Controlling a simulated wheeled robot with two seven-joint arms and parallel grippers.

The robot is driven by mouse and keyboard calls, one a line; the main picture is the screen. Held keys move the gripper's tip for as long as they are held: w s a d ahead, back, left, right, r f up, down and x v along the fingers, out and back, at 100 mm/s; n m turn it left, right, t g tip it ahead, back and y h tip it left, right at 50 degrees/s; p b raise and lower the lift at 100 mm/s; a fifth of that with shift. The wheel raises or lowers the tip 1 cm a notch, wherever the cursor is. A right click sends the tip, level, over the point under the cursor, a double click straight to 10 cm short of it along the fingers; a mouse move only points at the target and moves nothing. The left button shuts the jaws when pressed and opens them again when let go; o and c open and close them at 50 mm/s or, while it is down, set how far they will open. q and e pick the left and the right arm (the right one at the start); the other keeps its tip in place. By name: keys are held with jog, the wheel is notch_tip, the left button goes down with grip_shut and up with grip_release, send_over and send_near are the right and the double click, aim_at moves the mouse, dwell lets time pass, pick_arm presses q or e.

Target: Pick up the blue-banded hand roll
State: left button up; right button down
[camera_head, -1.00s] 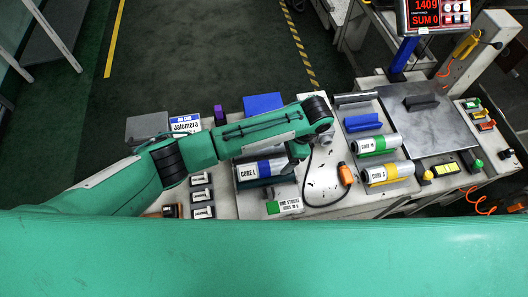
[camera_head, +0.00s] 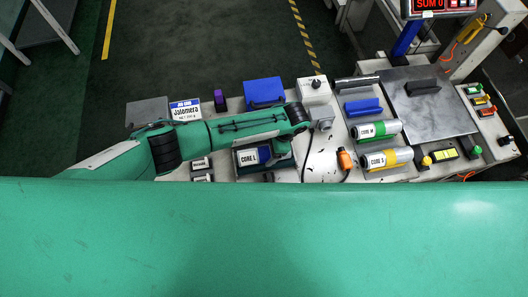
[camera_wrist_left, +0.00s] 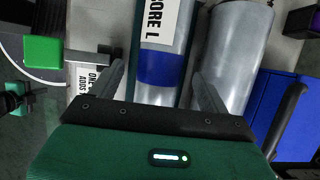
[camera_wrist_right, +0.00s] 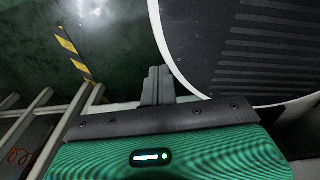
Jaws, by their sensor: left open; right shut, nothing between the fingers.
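The blue-banded hand roll, a silver cylinder labelled CORE L (camera_head: 249,158), lies on a dark stand on the bench. In the left wrist view its blue band (camera_wrist_left: 160,68) shows between and beyond the fingers of my left gripper (camera_wrist_left: 162,82). That gripper is open, with one finger on each side of the roll; I cannot tell whether they touch it. In the head view its fingers are hidden under my left arm. My right gripper (camera_wrist_right: 157,86) is shut and empty, away from the bench, in the right wrist view only.
Green-banded (camera_head: 374,130) and yellow-banded (camera_head: 386,158) rolls lie to the right, near a grey plate (camera_head: 430,105). A bare silver cylinder (camera_wrist_left: 235,55) lies beside the hand roll.

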aim_at(265, 151)
pick_arm(q)
jog(key=shift+x, duration=1.4)
jog(key=c, duration=1.4)
jog(key=shift+r, duration=0.15)
notch_tip(265, 151, up, 20)
jog(key=shift+f, duration=0.1)
